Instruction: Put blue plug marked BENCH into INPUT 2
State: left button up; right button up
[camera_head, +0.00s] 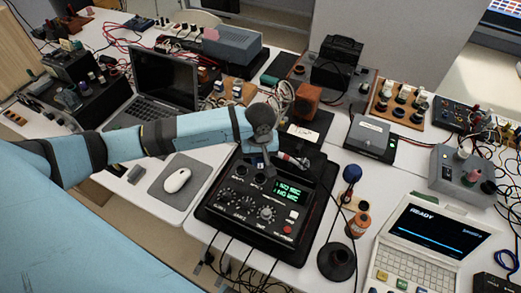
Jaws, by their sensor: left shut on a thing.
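The black mixer box (232,209) stands on a dark base at the centre of the table. Its green display (292,194) shows two lines that seem to read NO MIC. Sockets lie along its upper left face, but their labels are too small to read. My left gripper (261,163) points down just over the box's rear edge. It is shut on a small blue thing, apparently the blue plug (260,167); its marking cannot be read. I cannot tell whether the plug touches a socket. My right gripper is not in view.
A white mouse (177,180) lies on a grey pad at left. A laptop reading READY (430,236) is at right. Cables hang in front.

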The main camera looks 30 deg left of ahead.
aim_at(260, 167)
pick_arm(q)
jog(key=shift+d+f+b, duration=0.15)
jog(key=shift+f+b, duration=0.15)
jog(key=shift+f, duration=0.4)
jog(key=shift+f+b, duration=0.55)
jog(key=shift+f, duration=1.2)
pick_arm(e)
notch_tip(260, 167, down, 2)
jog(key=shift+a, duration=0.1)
pick_arm(q)
jog(key=shift+f+b, duration=0.7)
jog(key=shift+b, duration=0.3)
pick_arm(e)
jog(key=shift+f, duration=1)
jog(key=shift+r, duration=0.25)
pick_arm(q)
jog(key=shift+f+b, duration=0.25)
jog(key=shift+b, duration=0.1)
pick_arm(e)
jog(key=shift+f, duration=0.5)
pick_arm(q)
jog(key=o, duration=1)
